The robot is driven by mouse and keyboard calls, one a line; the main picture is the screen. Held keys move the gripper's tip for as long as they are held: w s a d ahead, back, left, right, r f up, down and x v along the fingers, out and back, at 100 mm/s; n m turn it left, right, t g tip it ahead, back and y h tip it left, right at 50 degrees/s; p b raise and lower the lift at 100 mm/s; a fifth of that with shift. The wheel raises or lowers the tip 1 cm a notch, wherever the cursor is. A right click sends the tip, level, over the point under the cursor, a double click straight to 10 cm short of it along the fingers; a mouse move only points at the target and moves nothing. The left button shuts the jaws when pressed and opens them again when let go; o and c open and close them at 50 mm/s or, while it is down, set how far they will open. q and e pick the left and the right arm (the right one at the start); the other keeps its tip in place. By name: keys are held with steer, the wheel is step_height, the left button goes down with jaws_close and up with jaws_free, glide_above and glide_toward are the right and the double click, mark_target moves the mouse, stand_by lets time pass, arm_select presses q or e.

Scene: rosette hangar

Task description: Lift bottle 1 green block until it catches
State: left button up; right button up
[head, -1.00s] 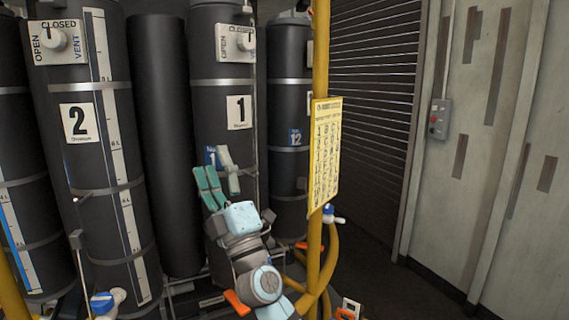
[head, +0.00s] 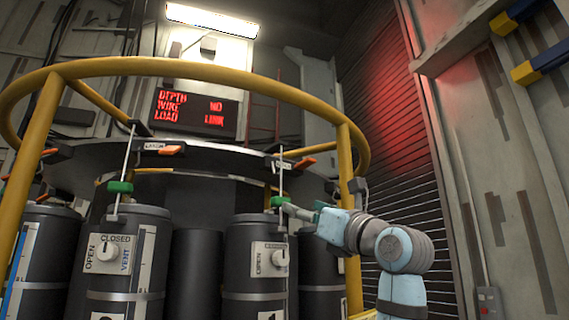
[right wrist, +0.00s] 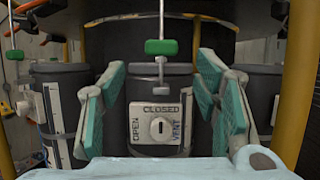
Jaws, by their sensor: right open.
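Bottle 1 (head: 245,280) is a dark cylinder with a vent knob plate near its top. Its green block (head: 280,201) sits on a thin upright rod just above the bottle's top. The block also shows in the right wrist view (right wrist: 161,47), centred above the plate marked OPEN, CLOSED and VENT (right wrist: 160,124). My right gripper (head: 298,211) is at bottle-top height, just right of the block in the head view. In the right wrist view my gripper (right wrist: 161,72) is open, its teal fingers apart on either side, with nothing held. My left gripper is not in view.
Bottle 2 (head: 125,257) stands left with its own green block (head: 119,187). A yellow rail (head: 200,68) rings the frame, and its upright (head: 347,210) stands close to my right arm. Orange levers (head: 305,162) sit on the ring above. A red-lettered display (head: 192,108) hangs behind.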

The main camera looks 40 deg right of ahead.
mark_target(284, 200)
steer(key=p+x, duration=0.2)
steer(key=x, duration=0.2)
steer(key=shift+r, duration=0.15)
steer(key=p+x, duration=0.4)
steer(key=shift+w+d+r, duration=0.15)
steer(key=shift+w, duration=0.15)
steer(key=shift+p, duration=0.3)
